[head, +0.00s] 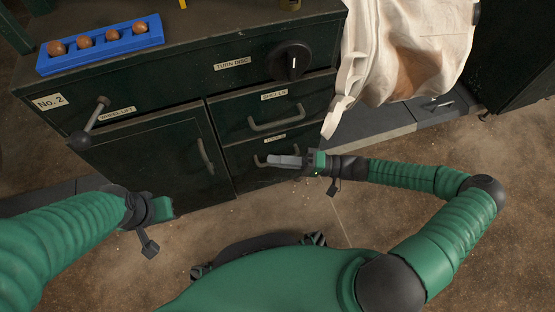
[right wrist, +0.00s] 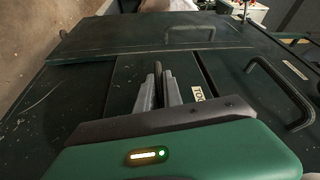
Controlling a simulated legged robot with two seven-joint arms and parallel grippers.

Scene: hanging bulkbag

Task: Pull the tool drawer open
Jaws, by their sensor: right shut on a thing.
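The tool drawer (head: 243,163) is the lower drawer of the dark green cabinet, below the drawer labelled SHELLS. Its front looks flush with the cabinet. Its grey bar handle (head: 259,161) is partly covered by my right gripper (head: 283,161) in the head view. In the right wrist view the right gripper's two fingers (right wrist: 159,92) are closed around the handle bar (right wrist: 158,72). Part of the drawer's label (right wrist: 198,92) shows beside them. My left gripper (head: 165,208) is low in front of the cabinet door, away from the drawer; its fingers are not clear.
The SHELLS drawer (head: 248,115) with its own handle is just above. A cabinet door (head: 150,160) is to the left, with a lever (head: 92,122) above it. A pale bulk bag (head: 410,50) hangs at the right. The floor (head: 290,215) in front of the drawer is clear.

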